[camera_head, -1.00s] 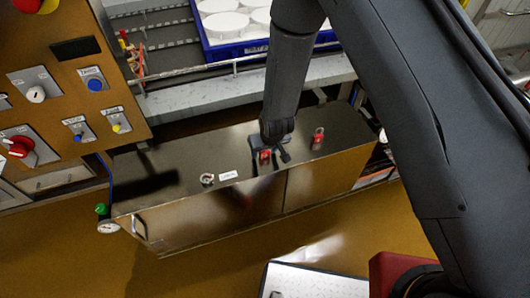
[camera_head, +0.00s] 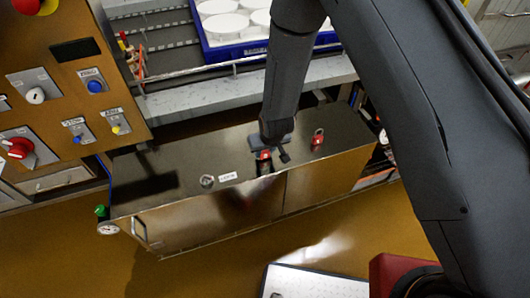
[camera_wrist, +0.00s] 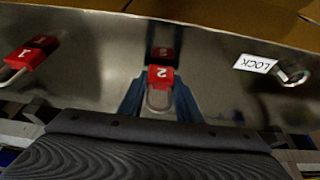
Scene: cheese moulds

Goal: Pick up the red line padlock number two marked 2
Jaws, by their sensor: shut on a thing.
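The red padlock marked 2 (camera_wrist: 161,76) is between the two fingers of my gripper (camera_wrist: 160,97) in the wrist view. Its grey shackle points toward the gripper's body. My gripper is shut on it. In the head view, the same red padlock (camera_head: 264,154) shows under my gripper (camera_head: 268,147), partly hidden by it, over the front part of the dark metal cabinet top (camera_head: 180,168). A dim mirror image shows beyond it in the wrist view. The padlock seems a little above the top; the gap is hard to judge.
A red padlock marked 1 (camera_wrist: 30,55) stands to the left in the wrist view, also seen in the head view (camera_head: 317,137). A control panel (camera_head: 70,85) stands at left; a blue crate (camera_head: 230,50) is behind.

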